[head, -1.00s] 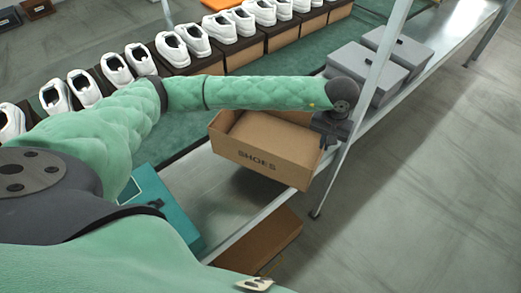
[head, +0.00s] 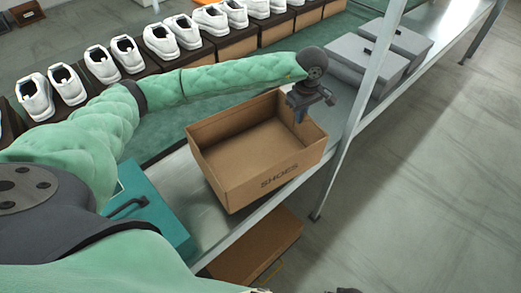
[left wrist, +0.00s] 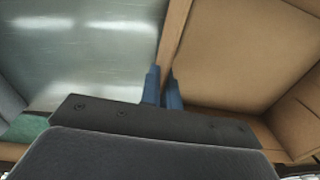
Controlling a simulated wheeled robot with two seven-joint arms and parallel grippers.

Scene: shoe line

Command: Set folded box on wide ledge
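The folded box (head: 250,190) is an open brown cardboard box marked SHOES, in the middle of the head view. It is over the wide metal ledge (head: 205,212), its lettered side near the ledge's front edge. I cannot tell whether its bottom touches the ledge. My left gripper (head: 302,116) is at the box's far right corner area. In the left wrist view, its blue fingertips (left wrist: 163,90) sit on both sides of the box wall (left wrist: 176,35) and pinch it. The bare ledge shows left of that wall. My right gripper is not in view.
Grey lidded boxes (head: 368,66) stand on the ledge behind a metal post (head: 352,120). A teal case (head: 150,208) is left of the folded box. White shoes (head: 160,40) line the far side. A brown box (head: 258,245) sits below the ledge.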

